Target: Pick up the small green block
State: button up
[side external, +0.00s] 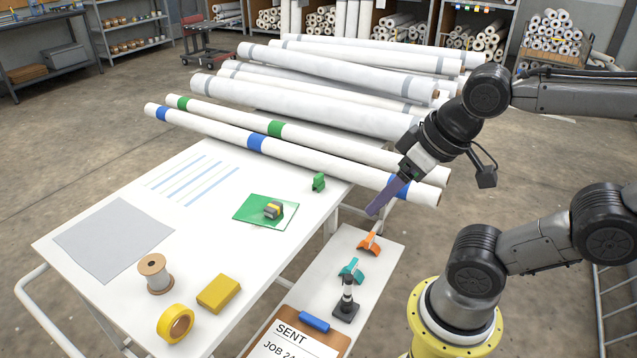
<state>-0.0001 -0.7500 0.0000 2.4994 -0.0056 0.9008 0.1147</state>
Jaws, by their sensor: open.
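A small green block (319,182) stands on the white table near its right edge, just in front of the long white rolls. Its shape is slightly irregular and its detail is too small to tell. My gripper (378,208) has purple fingers and points down and left, to the right of the green block and apart from it. It appears over or beyond the table's right edge, in front of the roll ends. It is open and I see nothing between its fingers.
A spool (155,273), yellow block (218,293) and yellow tape roll (175,323) stand at the front. A side shelf (377,290) holds orange and teal clips. Long rolls (330,145) lie behind.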

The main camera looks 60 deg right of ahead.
aim_at(317, 176)
jog(key=w+d+r+m+h, duration=0.1)
jog(key=w+d+r+m, duration=0.2)
jog(key=w+r+m, duration=0.3)
jog(key=w+d+r+m+h, duration=0.1)
jog(key=w+d+r+m, duration=0.25)
jog(key=w, duration=0.45)
jog(key=w+d+m+h, duration=0.25)
jog(key=w+d, duration=0.25)
jog(key=w, duration=0.4)
jog(key=w+d+f+m+g, duration=0.45)
jog(key=w+d+f, duration=0.9)
jog(key=f, duration=0.35)
jog(key=shift+m+g, duration=0.55)
jog(key=shift+g, duration=0.2)
jog(key=x, duration=0.6)
jog(key=s+x, duration=0.1)
jog(key=x, duration=1.3)
jog(key=shift+s+f, duration=0.2)
jog(key=shift+s, duration=0.2)
jog(key=shift+d+x, duration=0.15)
jog(key=shift+x, duration=1.3)
jog(key=shift+d+x, duration=0.15)
jog(key=shift+x, duration=1.25)
jog(key=shift+s+r, duration=0.1)
jog(key=shift+r, duration=0.05)
jog(key=shift+c, duration=0.3)
